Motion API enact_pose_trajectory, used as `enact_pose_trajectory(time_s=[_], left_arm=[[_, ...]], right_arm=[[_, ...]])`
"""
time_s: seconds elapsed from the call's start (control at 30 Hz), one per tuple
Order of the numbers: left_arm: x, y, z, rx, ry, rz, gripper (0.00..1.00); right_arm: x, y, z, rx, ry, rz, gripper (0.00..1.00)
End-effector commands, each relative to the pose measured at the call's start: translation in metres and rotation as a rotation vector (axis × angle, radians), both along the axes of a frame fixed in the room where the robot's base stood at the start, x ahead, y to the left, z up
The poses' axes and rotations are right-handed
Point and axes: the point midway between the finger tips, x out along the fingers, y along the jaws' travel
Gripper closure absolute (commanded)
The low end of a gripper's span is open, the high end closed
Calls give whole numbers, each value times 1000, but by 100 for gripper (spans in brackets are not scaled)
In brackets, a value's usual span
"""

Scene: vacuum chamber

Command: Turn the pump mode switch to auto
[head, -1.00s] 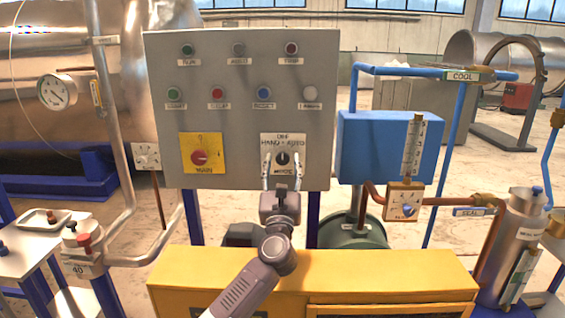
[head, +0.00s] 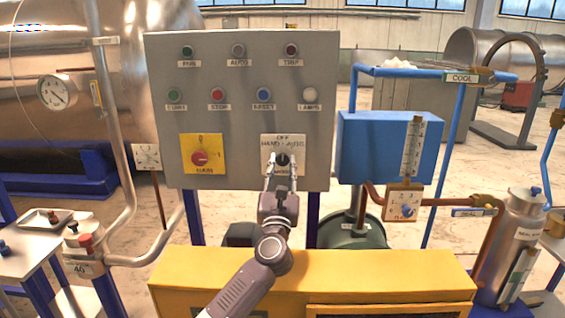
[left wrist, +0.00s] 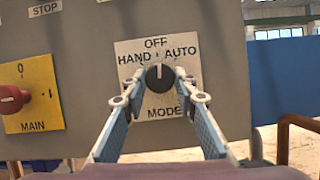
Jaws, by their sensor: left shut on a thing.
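The pump mode switch (left wrist: 160,78) is a round black knob on a white plate marked OFF at the top, HAND at left, AUTO at right and MODE below. The plate also shows low on the grey panel in the head view (head: 283,142). The white mark on the knob points up towards OFF. My left gripper (head: 282,160) faces the panel, with one fingertip on each side of the knob. In the left wrist view the left gripper (left wrist: 162,84) is shut on the knob. My right gripper is not in view.
The grey panel (head: 240,120) also bears a red main switch (head: 199,158) on a yellow plate to the left, with lamps and buttons above. A yellow cabinet (head: 380,275) stands below. A blue box (head: 365,150) and pipes are at right.

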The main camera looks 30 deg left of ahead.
Motion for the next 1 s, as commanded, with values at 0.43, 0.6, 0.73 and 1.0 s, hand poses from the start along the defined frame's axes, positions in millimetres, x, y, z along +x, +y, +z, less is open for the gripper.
enact_pose_trajectory(time_s=[0.43, 0.6, 0.73, 1.0], left_arm=[[-2, 3, 6, 302, 191, 0, 98], [-2, 3, 6, 415, 261, -2, 98], [-2, 4, 5, 489, 305, -1, 98], [-3, 4, 4, 586, 363, -2, 98]], right_arm=[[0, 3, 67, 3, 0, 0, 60], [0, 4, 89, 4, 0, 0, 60], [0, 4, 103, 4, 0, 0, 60], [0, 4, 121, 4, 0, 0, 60]])
